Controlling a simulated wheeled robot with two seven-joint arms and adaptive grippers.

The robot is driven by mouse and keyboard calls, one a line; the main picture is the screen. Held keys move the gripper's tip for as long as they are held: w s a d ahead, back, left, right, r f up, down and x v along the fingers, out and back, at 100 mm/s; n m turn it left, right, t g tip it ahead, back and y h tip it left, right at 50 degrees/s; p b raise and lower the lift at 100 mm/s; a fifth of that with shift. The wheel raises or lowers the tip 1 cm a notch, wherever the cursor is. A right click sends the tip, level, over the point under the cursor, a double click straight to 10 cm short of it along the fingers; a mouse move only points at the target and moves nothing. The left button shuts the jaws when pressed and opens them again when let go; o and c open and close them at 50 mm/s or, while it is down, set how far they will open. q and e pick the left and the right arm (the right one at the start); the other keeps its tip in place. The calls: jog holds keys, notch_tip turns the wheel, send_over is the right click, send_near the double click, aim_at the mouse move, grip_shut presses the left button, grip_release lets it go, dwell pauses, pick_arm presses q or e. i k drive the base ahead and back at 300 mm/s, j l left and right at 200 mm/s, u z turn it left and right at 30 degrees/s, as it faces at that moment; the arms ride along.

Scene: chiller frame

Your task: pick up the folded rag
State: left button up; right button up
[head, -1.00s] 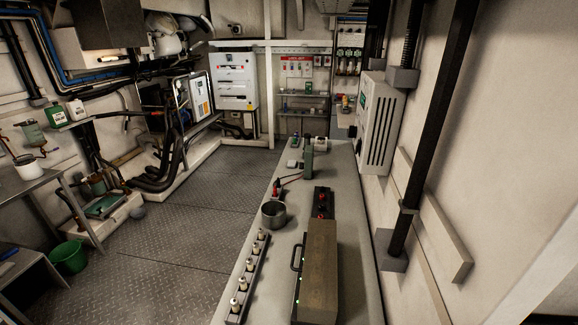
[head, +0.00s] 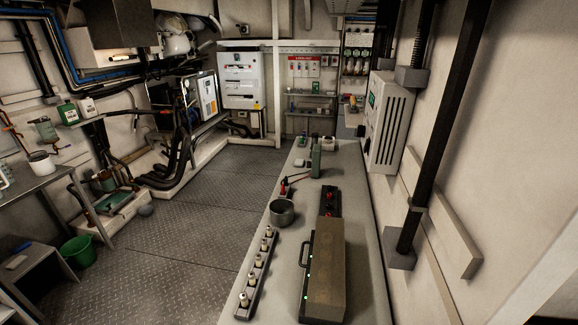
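I cannot make out a folded rag for certain in the head view. Neither of my grippers shows in the head view.
A long grey bench (head: 345,235) runs along the right, holding a metal pot (head: 281,212), a row of bottle-like pieces (head: 262,262) and a long brown-topped box (head: 325,270). A green bucket (head: 78,251) stands at left.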

aim_at(299, 163)
jog(key=k+j+u, duration=0.1)
jog(key=u, duration=0.3)
jog(key=k+j+u, duration=0.1)
jog(key=j+u, duration=0.45)
jog(key=u, duration=0.2)
jog(key=j+u, duration=0.15)
jog(key=u, duration=0.2)
jog(key=j+u, duration=0.15)
jog(key=u, duration=0.25)
jog(key=i+j+u, duration=0.15)
jog(key=u, duration=0.2)
jog(key=i+j+u, duration=0.2)
jog(key=i, duration=0.2)
jog(key=i+z, duration=0.25)
jog(key=i+j+z, duration=0.1)
jog(key=i+z, duration=0.2)
jog(key=i, duration=0.15)
jog(key=i+z, duration=0.65)
jog(key=z, duration=0.15)
jog(key=i+l+z, duration=0.1)
jog(key=i+z, duration=1.35)
